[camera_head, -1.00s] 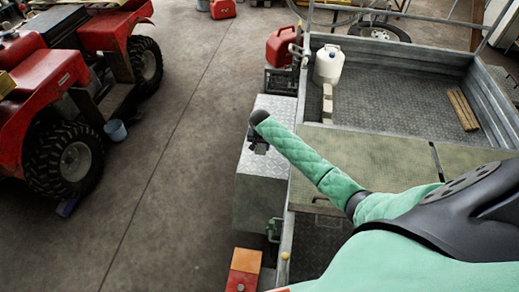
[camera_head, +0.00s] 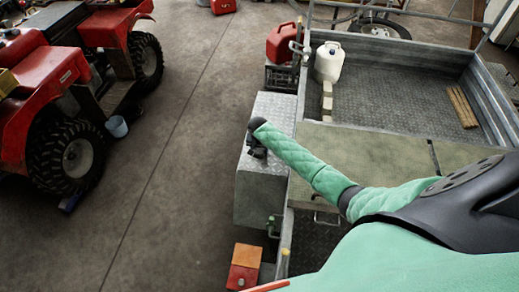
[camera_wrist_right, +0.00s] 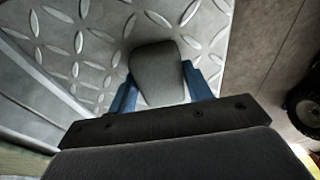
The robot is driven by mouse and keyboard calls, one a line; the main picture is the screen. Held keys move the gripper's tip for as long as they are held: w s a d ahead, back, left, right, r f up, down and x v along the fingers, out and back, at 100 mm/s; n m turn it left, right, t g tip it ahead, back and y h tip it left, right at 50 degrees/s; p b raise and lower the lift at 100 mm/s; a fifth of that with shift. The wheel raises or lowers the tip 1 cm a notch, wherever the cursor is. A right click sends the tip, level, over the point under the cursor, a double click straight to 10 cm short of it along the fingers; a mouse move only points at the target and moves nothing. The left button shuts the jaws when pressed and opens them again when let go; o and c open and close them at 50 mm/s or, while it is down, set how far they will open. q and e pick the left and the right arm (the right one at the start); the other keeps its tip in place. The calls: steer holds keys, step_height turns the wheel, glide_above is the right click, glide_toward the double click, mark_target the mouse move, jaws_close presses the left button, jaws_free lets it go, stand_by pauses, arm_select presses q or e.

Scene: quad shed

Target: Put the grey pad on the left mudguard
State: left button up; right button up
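The left mudguard (camera_head: 262,178) is a grey metal box shape with a diamond-plate top, on the left side of the trailer. Its plate also shows in the right wrist view (camera_wrist_right: 65,45). My right gripper (camera_head: 257,152) is just over this top in the head view. In the right wrist view the grey pad (camera_wrist_right: 158,72) sits between the blue fingers of this gripper (camera_wrist_right: 158,88), which close on both its sides. I cannot tell whether the pad touches the plate. The pad is too small and hidden to make out in the head view. My left gripper is not in view.
A red fuel can (camera_head: 283,42) and a white jug (camera_head: 329,62) stand beyond the mudguard. A red and orange lamp (camera_head: 244,262) is nearer me.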

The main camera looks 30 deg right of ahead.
mark_target(259, 151)
steer(key=o, duration=0.3)
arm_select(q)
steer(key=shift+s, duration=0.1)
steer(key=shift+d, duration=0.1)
arm_select(e)
steer(key=shift+r, duration=0.15)
steer(key=shift+r, duration=0.2)
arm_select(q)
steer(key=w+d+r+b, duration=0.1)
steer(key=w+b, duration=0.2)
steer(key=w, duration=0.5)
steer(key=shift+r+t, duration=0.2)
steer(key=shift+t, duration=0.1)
arm_select(e)
steer(key=shift+s+a+r, duration=0.2)
steer(key=shift+s+r, duration=0.05)
steer(key=shift+r, duration=1.65)
steer(key=shift+s+a+r, duration=0.15)
steer(key=shift+s+r, duration=0.05)
steer(key=shift+r, duration=1.75)
steer(key=shift+s+a+r, duration=0.2)
steer(key=shift+s+r, duration=0.05)
steer(key=shift+r, duration=1.65)
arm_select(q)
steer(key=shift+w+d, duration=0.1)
